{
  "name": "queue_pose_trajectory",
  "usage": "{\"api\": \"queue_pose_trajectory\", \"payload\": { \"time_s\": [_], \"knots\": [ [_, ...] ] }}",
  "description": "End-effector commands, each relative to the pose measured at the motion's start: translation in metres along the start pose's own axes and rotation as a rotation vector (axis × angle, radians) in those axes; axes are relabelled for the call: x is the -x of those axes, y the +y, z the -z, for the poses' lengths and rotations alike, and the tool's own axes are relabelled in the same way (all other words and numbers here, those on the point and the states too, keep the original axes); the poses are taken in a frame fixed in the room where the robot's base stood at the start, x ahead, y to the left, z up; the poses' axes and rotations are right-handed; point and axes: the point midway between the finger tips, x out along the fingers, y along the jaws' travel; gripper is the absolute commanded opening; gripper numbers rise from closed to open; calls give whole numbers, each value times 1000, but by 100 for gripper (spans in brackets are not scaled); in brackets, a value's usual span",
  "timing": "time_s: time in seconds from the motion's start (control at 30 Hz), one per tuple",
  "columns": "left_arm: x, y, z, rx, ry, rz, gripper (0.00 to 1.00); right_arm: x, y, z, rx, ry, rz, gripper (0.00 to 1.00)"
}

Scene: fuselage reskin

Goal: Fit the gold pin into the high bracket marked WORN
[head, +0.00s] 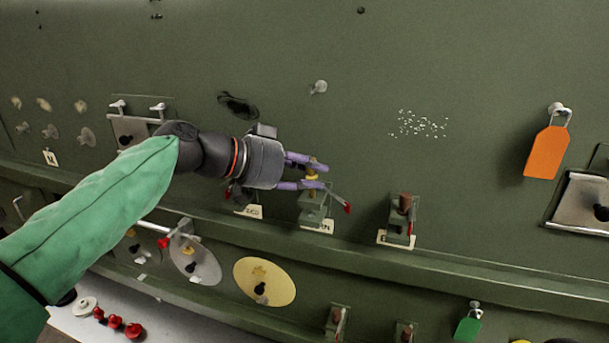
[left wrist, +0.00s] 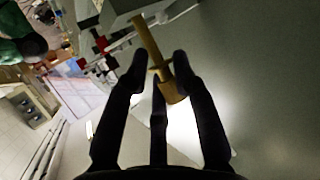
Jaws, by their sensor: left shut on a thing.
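My left gripper (head: 314,174) reaches in from the left and is shut on the gold pin (head: 312,178), just above a green bracket (head: 313,208) on the panel. The label (head: 317,227) under this bracket is partly hidden and its last letters look like "RN". In the left wrist view the gold pin (left wrist: 167,80) shows between the dark fingertips (left wrist: 158,68). Its shaft points away from me and its far end meets the grey bracket (left wrist: 122,10). I cannot tell how deep it sits there. My right gripper is not in view.
A similar bracket with a brown pin (head: 402,215) stands to the right. An orange tag (head: 547,152) hangs farther right. A ledge (head: 450,265) runs below the brackets. Round plates (head: 265,283) are on the lower panel. Red knobs (head: 115,322) lie at lower left.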

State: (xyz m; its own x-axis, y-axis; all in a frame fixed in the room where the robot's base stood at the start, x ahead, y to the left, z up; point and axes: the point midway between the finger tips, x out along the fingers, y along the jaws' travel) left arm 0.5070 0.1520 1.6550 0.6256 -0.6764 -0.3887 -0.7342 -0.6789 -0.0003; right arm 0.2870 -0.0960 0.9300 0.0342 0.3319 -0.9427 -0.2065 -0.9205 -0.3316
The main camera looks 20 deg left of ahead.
Motion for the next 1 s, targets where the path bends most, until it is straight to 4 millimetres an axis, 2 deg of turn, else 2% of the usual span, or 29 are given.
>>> {"api": "queue_pose_trajectory", "payload": {
  "time_s": [0.5, 1.0],
  "knots": [
    [7, 1, 20, 2, 5, -3, 0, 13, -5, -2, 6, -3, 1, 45],
    [8, 0, 19, -4, 2, 2, 0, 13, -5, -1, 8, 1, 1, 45]
  ]
}}
